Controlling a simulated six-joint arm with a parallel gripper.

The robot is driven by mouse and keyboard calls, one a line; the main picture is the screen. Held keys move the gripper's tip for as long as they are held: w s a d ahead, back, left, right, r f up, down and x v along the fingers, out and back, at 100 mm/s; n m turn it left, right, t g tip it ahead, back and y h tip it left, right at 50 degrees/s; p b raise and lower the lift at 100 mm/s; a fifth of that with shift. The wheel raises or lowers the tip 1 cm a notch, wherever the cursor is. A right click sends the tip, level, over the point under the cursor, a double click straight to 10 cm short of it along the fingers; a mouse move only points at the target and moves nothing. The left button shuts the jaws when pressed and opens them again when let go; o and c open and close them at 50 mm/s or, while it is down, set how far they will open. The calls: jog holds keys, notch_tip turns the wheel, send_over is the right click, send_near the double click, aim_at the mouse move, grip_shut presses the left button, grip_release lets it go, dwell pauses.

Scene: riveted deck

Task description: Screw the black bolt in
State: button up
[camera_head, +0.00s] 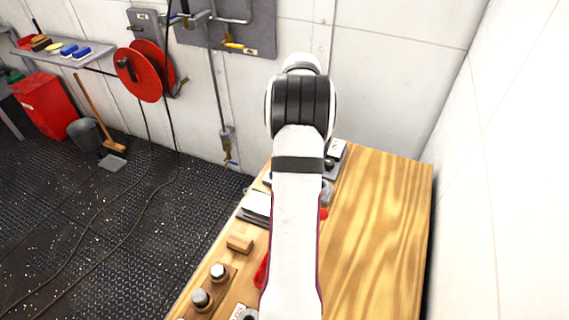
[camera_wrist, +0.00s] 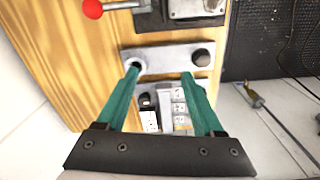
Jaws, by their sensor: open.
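In the wrist view a silver metal plate (camera_wrist: 165,58) lies across the wooden bench. A dark round bolt head (camera_wrist: 202,57), which looks like the black bolt, sits at its right end. A dark spot, perhaps a hole, shows at its left end by the left fingertip. My gripper (camera_wrist: 160,71) is open, with two teal fingers apart over the plate and nothing between them. The right fingertip is just left of and below the bolt head; I cannot tell whether it touches. In the head view my arm hides the gripper and most of the plate.
A red ball knob (camera_wrist: 92,8) on a lever stands beyond the plate. White socket-like blocks (camera_wrist: 180,105) show between the fingers. Wooden blocks with metal pegs (camera_head: 202,299) line the bench's left edge. The bench's right side (camera_head: 380,225) is clear, beside a white wall.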

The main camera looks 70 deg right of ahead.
jog(key=w+d+f+n+t, duration=0.1)
jog(key=w+f+n, duration=0.1)
jog(key=n, duration=0.3)
jog(key=w+f+n+t+h, duration=0.1)
jog(key=w+f+n+t, duration=0.1)
jog(key=f+n, duration=0.3)
jog(key=w+d+f+n+t, duration=0.1)
jog(key=w+f+n, duration=0.2)
jog(key=n, duration=0.3)
jog(key=shift+w+d+f+t, duration=0.3)
jog(key=shift+w+f+t, duration=0.1)
jog(key=shift+f, duration=0.25)
jog(key=shift+c, duration=0.3)
grip_shut()
